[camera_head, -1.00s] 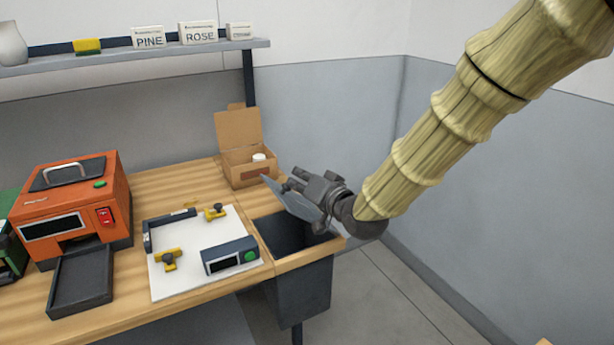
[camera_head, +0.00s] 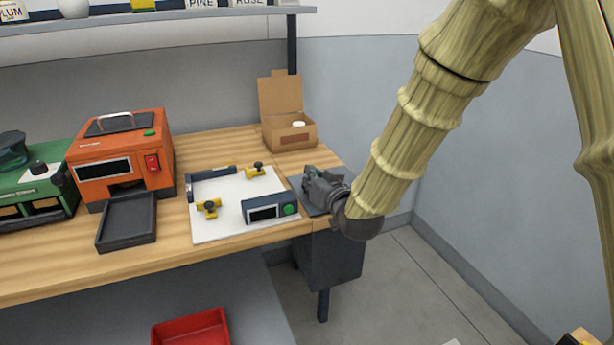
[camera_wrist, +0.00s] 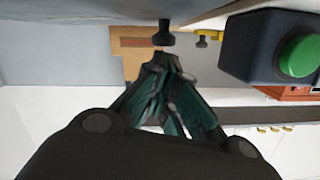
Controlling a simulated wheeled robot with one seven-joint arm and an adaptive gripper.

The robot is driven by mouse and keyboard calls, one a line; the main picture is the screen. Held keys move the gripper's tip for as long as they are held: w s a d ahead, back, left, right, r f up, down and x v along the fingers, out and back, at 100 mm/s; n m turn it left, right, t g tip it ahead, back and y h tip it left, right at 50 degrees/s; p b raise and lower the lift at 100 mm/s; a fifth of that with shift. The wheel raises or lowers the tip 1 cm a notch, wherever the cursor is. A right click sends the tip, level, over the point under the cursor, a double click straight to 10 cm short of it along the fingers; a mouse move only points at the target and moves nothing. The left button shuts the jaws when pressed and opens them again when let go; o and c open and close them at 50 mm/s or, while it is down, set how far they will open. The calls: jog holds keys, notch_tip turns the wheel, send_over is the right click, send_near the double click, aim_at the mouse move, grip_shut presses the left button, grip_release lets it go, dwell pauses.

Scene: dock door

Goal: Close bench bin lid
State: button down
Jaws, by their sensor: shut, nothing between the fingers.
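The bench bin (camera_head: 335,260) is a dark grey box set into the right end of the wooden bench. Its grey lid (camera_head: 298,184) now looks flat, about level with the bench top, over the opening. My gripper (camera_head: 311,178) is shut and empty, low over the lid, and hides much of it. I cannot tell whether the fingers touch the lid or whether it is fully seated. In the wrist view my shut fingers (camera_wrist: 165,85) show in the middle.
A meter with a green button (camera_head: 268,208) stands on a white board (camera_head: 232,222) just left of the lid. An open cardboard box (camera_head: 288,134) sits behind. An orange machine (camera_head: 122,160) is further left.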

jog(key=shift+a+f, duration=0.25)
jog(key=shift+a, duration=0.1)
dwell(0.3)
